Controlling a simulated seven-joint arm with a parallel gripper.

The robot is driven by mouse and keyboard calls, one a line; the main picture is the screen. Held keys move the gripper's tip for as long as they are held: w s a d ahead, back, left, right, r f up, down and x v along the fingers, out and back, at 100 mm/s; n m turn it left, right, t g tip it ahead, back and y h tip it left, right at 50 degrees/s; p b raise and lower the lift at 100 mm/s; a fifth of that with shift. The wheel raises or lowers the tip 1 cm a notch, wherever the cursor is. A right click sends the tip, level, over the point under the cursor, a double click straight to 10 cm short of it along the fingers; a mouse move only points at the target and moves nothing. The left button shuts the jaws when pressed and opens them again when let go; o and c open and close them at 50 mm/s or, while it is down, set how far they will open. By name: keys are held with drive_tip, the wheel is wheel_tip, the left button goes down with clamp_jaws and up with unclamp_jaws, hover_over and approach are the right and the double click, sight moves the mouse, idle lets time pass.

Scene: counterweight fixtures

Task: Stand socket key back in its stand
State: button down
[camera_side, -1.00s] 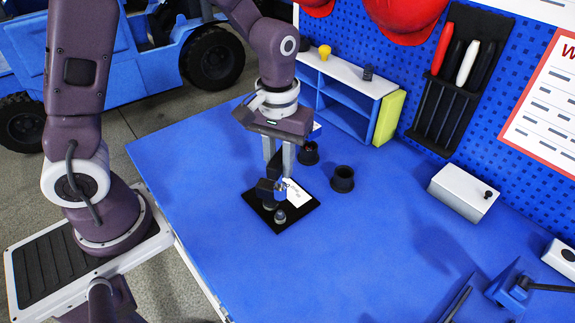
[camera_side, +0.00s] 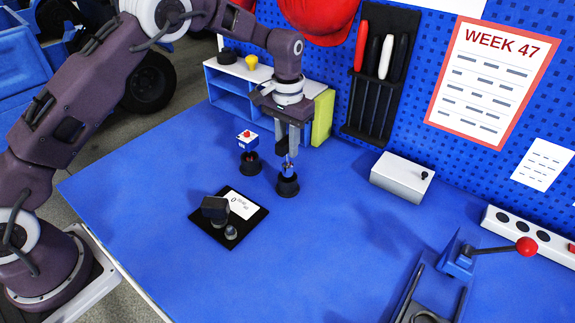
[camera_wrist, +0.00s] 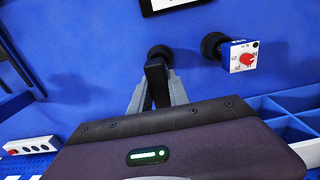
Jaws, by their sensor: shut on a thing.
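My gripper (camera_side: 287,150) is shut on the socket key, a dark piece (camera_side: 281,146) between the fingers with a thin metallic shank below. The key is upright over a round black cup-shaped stand (camera_side: 288,186). Its lower end is at the cup's mouth; I cannot tell how far inside it is. In the wrist view the dark key (camera_wrist: 157,84) shows between the fingers, with the black stand (camera_wrist: 160,52) just beyond it. A second black cup (camera_side: 249,163) to the left has a white-and-blue block with a red knob (camera_side: 247,138) above it.
A black mat (camera_side: 246,226) with a dark block (camera_side: 214,208), a grey knob (camera_side: 230,232) and a white card (camera_side: 241,204) lies nearer the camera. A low shelf (camera_side: 232,90) stands behind. A grey box (camera_side: 402,178) and a red-knobbed lever (camera_side: 526,247) are right. The table's middle is clear.

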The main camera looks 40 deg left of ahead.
sight(288, 164)
wheel_tip(288, 164, down, 4)
drive_tip(key=shift+f, duration=0.1)
drive_tip(key=shift+f, duration=0.6)
drive_tip(key=c, duration=1.3)
unclamp_jaws()
drive_tip(key=shift+o, duration=0.2)
